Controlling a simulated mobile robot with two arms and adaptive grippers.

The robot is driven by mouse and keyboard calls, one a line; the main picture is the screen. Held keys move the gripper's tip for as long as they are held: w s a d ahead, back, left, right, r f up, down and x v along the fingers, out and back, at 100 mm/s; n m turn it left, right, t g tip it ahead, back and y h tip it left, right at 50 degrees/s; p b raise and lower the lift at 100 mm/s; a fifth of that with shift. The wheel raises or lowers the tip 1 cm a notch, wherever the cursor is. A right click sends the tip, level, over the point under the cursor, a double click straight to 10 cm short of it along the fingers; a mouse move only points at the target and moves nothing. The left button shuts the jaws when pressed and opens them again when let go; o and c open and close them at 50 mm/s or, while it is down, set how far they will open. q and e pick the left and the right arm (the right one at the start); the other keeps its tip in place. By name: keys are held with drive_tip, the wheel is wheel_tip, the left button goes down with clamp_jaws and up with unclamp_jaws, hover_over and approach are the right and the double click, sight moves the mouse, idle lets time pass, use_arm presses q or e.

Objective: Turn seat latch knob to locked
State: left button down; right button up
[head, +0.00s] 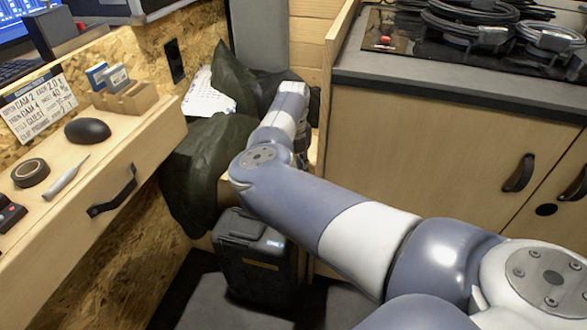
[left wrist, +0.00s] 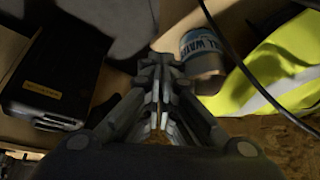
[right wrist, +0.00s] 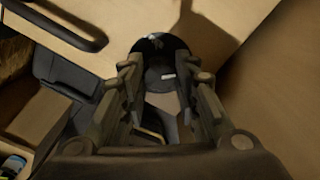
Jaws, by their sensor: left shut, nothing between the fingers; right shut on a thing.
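The latch knob (right wrist: 160,47) is a round black piece with a short white mark, on a pale wooden panel in the right wrist view. My right gripper (right wrist: 164,70) is closed on it, one finger on each side. The fingers cover part of the knob, and I cannot tell whether it stands at locked. In the head view my right arm reaches toward the dark green jacket; its gripper and the knob are hidden there. My left gripper (left wrist: 158,75) is shut and empty in the left wrist view, away from the knob.
The dark green jacket (head: 190,165) hangs beside the drawer unit (head: 130,170). A black case (head: 255,262) stands below my right arm. Cabinets (head: 440,150) close off the right. Near my left gripper are a black box (left wrist: 48,85), a labelled roll (left wrist: 202,55) and a yellow vest (left wrist: 275,65).

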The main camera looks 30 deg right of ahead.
drive_tip(key=o, duration=1.1)
drive_tip(key=shift+c, duration=0.2)
wheel_tip(320, 180, up, 12)
